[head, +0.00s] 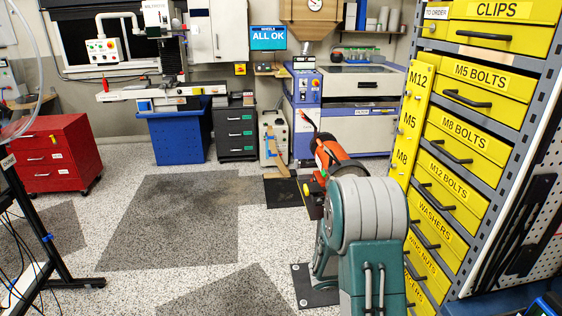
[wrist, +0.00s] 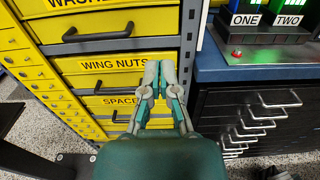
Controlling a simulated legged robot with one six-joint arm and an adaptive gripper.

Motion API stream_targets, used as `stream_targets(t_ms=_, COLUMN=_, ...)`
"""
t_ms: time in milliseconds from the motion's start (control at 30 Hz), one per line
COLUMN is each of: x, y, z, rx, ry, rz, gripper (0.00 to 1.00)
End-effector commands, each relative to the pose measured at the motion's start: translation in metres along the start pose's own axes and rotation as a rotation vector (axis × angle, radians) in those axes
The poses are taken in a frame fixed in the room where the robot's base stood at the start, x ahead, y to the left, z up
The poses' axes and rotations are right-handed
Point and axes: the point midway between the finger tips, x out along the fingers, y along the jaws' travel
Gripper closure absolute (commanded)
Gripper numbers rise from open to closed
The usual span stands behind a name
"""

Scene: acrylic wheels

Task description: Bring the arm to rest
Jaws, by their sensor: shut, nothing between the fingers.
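My gripper (wrist: 152,88) shows in the wrist view with its two grey fingers together, shut and empty. It is in front of the yellow drawers, and its fingertips overlap the wing nuts drawer (wrist: 92,80) in the picture. I cannot tell how far apart they are. In the head view my teal and grey arm stands at the lower right, beside the yellow drawer cabinet (head: 463,125). The gripper itself is not clearly visible there.
In the wrist view a dark drawer unit (wrist: 250,118) with a blue top stands to the right. A red tool chest (head: 53,152) stands at the left in the head view. A black stand (head: 35,225) is at the left edge.

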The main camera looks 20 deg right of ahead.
Motion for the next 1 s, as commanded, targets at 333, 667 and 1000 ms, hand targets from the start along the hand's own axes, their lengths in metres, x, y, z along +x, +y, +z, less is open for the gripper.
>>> stream_targets(t_ms=333, x=-0.040, y=-0.046, z=0.052, rx=0.317, ry=0.248, rz=-0.177, gripper=1.00)
stream_targets(t_ms=667, x=-0.110, y=-0.101, z=0.081, rx=0.710, ry=0.636, rz=-0.369, gripper=1.00)
stream_targets(t_ms=1000, x=-0.197, y=-0.143, z=0.105, rx=1.072, ry=1.117, rz=-0.555, gripper=1.00)
